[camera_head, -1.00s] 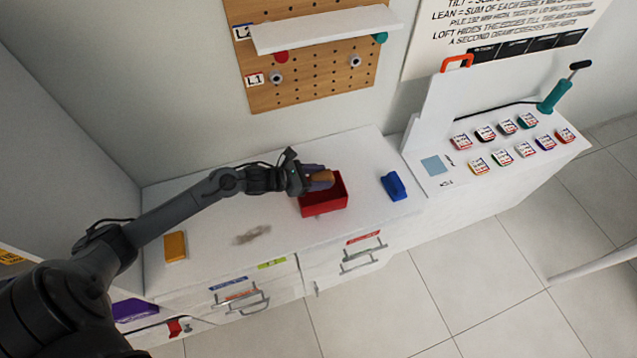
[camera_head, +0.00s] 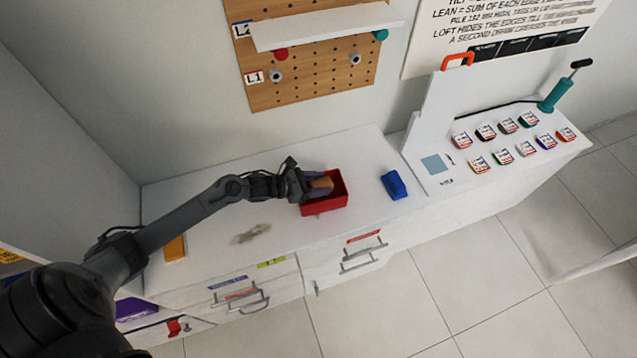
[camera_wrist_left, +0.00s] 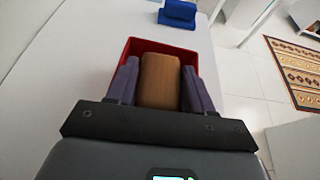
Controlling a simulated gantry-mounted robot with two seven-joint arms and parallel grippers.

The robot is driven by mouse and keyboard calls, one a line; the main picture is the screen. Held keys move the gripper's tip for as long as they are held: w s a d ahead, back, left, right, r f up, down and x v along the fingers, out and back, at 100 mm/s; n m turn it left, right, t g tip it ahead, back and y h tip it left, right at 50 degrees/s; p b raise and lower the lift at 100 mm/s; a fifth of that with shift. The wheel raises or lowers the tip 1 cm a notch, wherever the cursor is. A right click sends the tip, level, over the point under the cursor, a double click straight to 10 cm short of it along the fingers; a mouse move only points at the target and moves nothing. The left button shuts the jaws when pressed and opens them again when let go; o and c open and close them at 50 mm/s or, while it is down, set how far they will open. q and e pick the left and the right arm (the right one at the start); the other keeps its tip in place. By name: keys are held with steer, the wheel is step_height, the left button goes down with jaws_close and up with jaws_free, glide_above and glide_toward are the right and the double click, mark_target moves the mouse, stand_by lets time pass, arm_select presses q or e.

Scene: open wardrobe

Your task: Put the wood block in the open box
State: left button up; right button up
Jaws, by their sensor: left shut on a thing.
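The open box is red (camera_head: 325,208) and stands on the white counter near its front edge. My left gripper (camera_head: 316,186) is shut on the brown wood block (camera_head: 321,183), at the open top of the box. In the left wrist view the wood block (camera_wrist_left: 159,80) lies between the two purple fingers, with the red box (camera_wrist_left: 132,46) around and beyond them. Whether the block touches the box floor cannot be told. My right gripper is not in view.
A blue object (camera_head: 394,185) lies right of the box. A yellow-orange block (camera_head: 175,248) lies at the left, partly behind my arm. A pegboard with a white shelf (camera_head: 325,27) hangs above.

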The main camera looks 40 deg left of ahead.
mark_target(323, 183)
arm_select(q)
steer(key=shift+f+b, duration=0.4)
steer(key=o, duration=1)
steer(key=shift+o, duration=0.2)
steer(key=shift+r+p, duration=0.8)
steer(key=shift+p, duration=0.1)
steer(key=shift+s+a+r+p, duration=0.15)
steer(key=shift+s+a+p, duration=0.05)
steer(key=shift+s+p, duration=0.1)
steer(key=shift+p+v, duration=0.6)
steer(key=shift+v, duration=0.95)
